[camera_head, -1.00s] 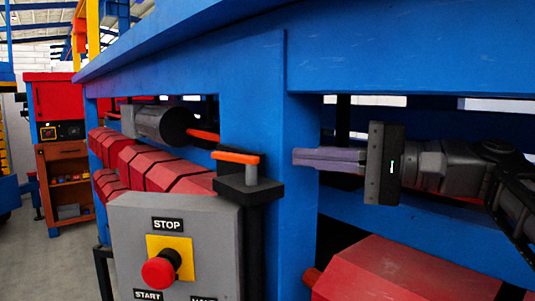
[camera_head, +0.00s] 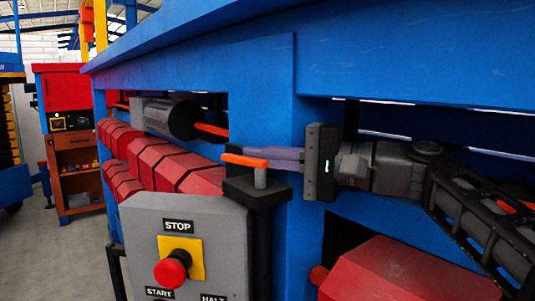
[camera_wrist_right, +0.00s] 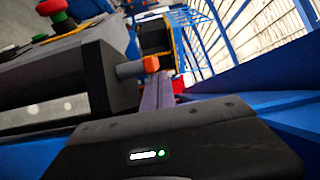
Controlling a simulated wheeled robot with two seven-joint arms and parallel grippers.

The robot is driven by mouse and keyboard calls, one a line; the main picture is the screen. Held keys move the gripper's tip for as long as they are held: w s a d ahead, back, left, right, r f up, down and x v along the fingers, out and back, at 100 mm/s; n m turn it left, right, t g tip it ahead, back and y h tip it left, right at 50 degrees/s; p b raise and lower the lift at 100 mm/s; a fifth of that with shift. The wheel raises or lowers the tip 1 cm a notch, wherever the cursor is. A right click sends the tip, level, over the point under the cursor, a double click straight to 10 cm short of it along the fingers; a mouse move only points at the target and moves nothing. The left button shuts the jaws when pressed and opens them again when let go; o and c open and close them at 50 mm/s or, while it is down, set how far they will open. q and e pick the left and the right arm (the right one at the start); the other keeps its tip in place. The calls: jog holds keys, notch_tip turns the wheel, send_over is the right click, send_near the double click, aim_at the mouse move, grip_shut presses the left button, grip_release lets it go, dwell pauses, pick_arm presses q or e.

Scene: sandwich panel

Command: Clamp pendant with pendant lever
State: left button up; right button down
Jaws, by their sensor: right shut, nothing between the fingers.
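The pendant (camera_head: 188,240) is a grey control box with a red STOP button on a yellow plate, standing upright at lower centre. The pendant lever (camera_head: 245,161) is an orange bar on a grey post above a black clamp block at the pendant's upper right. My right gripper (camera_head: 276,153) is shut and empty, its purple-grey fingers pointing left, with the tips just behind the lever's right end. In the wrist view, the orange lever end (camera_wrist_right: 150,63) is beside the fingertips (camera_wrist_right: 160,80). I cannot tell whether they touch. My left gripper is out of view.
A blue machine frame (camera_head: 265,90) rises close behind the lever and my right gripper. Red segmented blocks (camera_head: 185,170) and a dark cylinder (camera_head: 178,119) sit inside it. A red block (camera_head: 410,275) lies below my right arm. A red cabinet (camera_head: 65,95) stands far left; the floor there is open.

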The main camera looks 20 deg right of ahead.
jog(key=shift+a+r+n+g+y+p, duration=0.1)
jog(key=shift+a+n+g+y+p, duration=0.2)
jog(key=shift+n+g+y, duration=0.4)
jog(key=shift+a+f+g+b, duration=0.2)
jog(key=shift+f+g+b, duration=0.1)
jog(key=shift+b, duration=0.15)
jog(key=shift+w, duration=0.1)
jog(key=shift+a+r, duration=0.15)
jog(key=shift+a, duration=0.15)
jog(key=shift+d, duration=0.2)
dwell(0.4)
jog(key=shift+s+d+b, duration=0.25)
jog(key=shift+b, duration=0.05)
jog(key=b+v, duration=0.1)
jog(key=v, duration=0.6)
